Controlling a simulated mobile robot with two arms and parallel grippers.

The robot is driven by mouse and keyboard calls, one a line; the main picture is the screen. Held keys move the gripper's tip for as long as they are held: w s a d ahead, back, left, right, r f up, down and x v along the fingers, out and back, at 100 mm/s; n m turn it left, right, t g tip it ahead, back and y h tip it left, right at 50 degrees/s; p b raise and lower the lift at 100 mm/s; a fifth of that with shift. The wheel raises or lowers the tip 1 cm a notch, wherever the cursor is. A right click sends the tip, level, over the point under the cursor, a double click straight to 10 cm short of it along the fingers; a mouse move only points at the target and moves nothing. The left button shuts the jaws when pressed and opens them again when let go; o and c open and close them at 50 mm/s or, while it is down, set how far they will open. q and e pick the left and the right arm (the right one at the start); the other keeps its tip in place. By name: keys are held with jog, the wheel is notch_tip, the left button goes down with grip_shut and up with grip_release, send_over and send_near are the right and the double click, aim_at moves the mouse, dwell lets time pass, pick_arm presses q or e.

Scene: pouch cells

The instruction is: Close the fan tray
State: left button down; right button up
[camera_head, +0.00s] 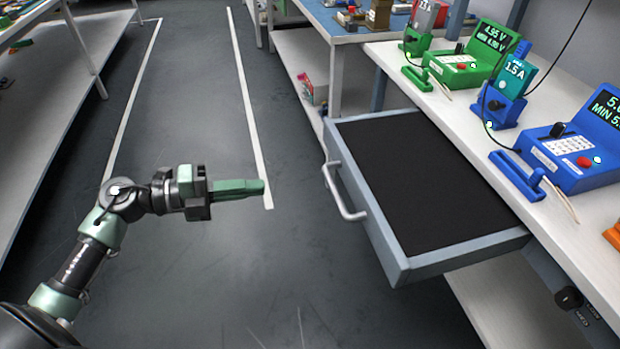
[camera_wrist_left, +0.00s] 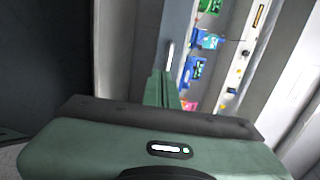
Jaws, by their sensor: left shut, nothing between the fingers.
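The only tray-like part in view is a grey-blue drawer (camera_head: 400,268) with a black floor, and it looks empty. It stands pulled out from under the bench on the right. Its silver bar handle (camera_head: 346,196) is on the front panel, facing left. My left gripper (camera_head: 263,187) is shut and empty, its green fingers pointing right toward the handle, with a clear gap between them. In the left wrist view the shut fingers (camera_wrist_left: 163,88) point up toward a pale bar that looks like the handle (camera_wrist_left: 171,55). My right gripper is not in view.
The white bench (camera_head: 455,108) above the drawer holds green meters (camera_head: 465,65) and blue meters (camera_head: 575,155) with cables. A blue-topped table (camera_head: 325,18) stands behind it. A shelf unit (camera_head: 45,110) stands at the far left. The grey floor around my left arm is clear.

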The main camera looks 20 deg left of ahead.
pick_arm(q)
send_near(325, 176)
jog(key=w+d+f, duration=0.2)
jog(key=w+d, duration=0.1)
jog(key=d, duration=0.1)
jog(key=shift+w+d+b, duration=0.3)
jog(key=shift+w+d, duration=0.25)
jog(key=shift+w, duration=0.1)
jog(key=shift+r, duration=0.1)
